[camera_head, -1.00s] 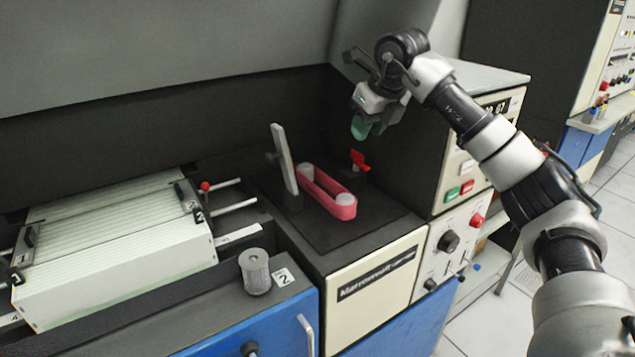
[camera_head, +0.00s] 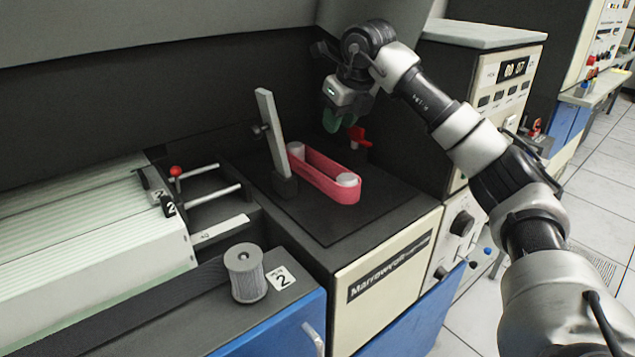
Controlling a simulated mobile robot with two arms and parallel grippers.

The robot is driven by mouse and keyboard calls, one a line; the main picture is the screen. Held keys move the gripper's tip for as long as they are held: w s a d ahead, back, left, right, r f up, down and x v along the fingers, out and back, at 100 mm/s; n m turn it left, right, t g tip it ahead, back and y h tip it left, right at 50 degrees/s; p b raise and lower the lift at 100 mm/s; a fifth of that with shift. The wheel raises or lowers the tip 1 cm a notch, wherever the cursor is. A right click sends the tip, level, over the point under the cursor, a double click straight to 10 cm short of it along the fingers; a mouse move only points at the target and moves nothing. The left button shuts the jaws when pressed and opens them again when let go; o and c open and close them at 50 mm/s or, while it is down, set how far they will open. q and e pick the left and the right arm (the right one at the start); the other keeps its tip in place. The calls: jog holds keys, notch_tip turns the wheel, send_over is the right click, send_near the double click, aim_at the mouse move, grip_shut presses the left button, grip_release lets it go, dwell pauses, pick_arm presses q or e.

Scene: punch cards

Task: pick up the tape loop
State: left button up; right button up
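The tape loop (camera_head: 335,183) is a pink-red band stretched around two pale round posts on a dark square plate. My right gripper (camera_head: 335,122) has green fingertips pointing down. It is above and behind the loop, apart from it, near a small red lever. The fingers overlap from this angle, so I cannot tell whether they are open or shut. I see nothing held in it. My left gripper is not in view.
A grey upright lever (camera_head: 271,134) stands just left of the loop. A red lever (camera_head: 357,135) stands behind it. A grey ribbed cylinder (camera_head: 246,273) sits at the front left. A control cabinet (camera_head: 484,85) rises to the right. The white card stack (camera_head: 90,240) fills the left.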

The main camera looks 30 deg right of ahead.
aim_at(328, 162)
jog(key=x, duration=0.6)
jog(key=shift+f, duration=0.5)
jog(key=f, duration=0.4)
jog(key=shift+w+f, duration=0.1)
jog(key=shift+w, duration=0.2)
jog(key=shift+w+f, duration=0.2)
jog(key=shift+f, duration=0.2)
jog(key=shift+c, duration=0.2)
jog(key=shift+r, duration=0.1)
grip_shut()
